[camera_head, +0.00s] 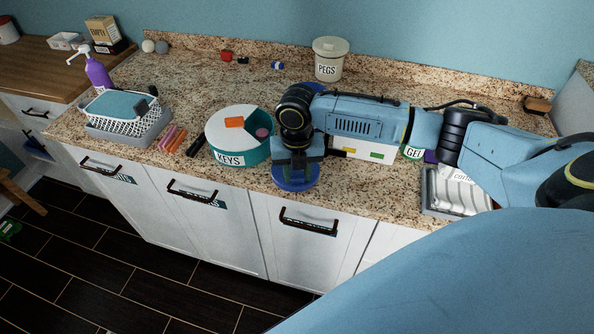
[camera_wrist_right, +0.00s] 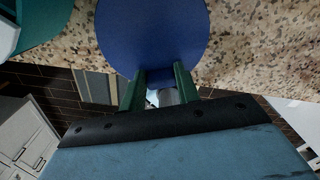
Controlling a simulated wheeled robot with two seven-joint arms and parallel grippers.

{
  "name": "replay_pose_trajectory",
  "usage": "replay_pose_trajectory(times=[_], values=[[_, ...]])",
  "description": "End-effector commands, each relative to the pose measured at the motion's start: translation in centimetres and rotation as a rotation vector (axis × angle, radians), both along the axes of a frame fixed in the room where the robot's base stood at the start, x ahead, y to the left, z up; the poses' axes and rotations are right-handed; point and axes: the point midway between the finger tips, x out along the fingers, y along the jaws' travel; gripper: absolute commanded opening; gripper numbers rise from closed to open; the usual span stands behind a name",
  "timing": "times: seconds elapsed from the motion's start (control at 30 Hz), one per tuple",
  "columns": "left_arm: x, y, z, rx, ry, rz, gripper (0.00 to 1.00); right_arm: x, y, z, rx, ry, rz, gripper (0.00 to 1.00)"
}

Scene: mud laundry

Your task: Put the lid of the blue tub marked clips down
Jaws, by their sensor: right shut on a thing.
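My right gripper (camera_head: 296,160) points down over the front part of the counter, shut on a blue round lid (camera_head: 297,183). In the right wrist view the lid (camera_wrist_right: 152,35) is a plain blue disc, with the green fingertips (camera_wrist_right: 160,85) at its near edge. The exact grip point is hard to make out. Another blue patch (camera_head: 312,87) shows just behind the wrist in the head view; it may be part of the blue tub, mostly hidden by my arm. No clips label is visible. My left gripper is not in view.
A teal tub marked KEYS (camera_head: 230,157) stands close left of my right gripper. A white tub marked PEGS (camera_head: 328,70) stands behind. A white box (camera_head: 365,148) is close right, partly under my arm. The speckled counter (camera_head: 205,90) is mostly clear at back left.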

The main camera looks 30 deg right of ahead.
Motion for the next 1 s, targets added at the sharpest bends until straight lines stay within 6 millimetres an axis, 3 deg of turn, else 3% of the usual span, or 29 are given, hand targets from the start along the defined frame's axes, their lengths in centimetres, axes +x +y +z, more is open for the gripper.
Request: replay_pose_trajectory(times=[0.1, 0.13, 0.3, 0.67, 1.0], values=[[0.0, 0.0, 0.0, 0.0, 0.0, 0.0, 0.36, 0.0, 0.0, -0.3, 0.0, 0.0, 0.0, 0.1], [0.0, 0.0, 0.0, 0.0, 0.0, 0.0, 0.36, 0.0, 0.0, -0.3, 0.0, 0.0, 0.0, 0.33], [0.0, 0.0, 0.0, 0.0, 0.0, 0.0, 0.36, 0.0, 0.0, -0.3, 0.0, 0.0, 0.0, 0.54], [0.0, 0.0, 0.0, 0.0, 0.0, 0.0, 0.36, 0.0, 0.0, 0.4, 0.0, -0.001, 0.0, 0.54], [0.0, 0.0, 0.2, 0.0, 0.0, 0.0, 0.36, 0.2, 0.0, 7.0, 0.002, -0.005, 0.0, 0.54]])
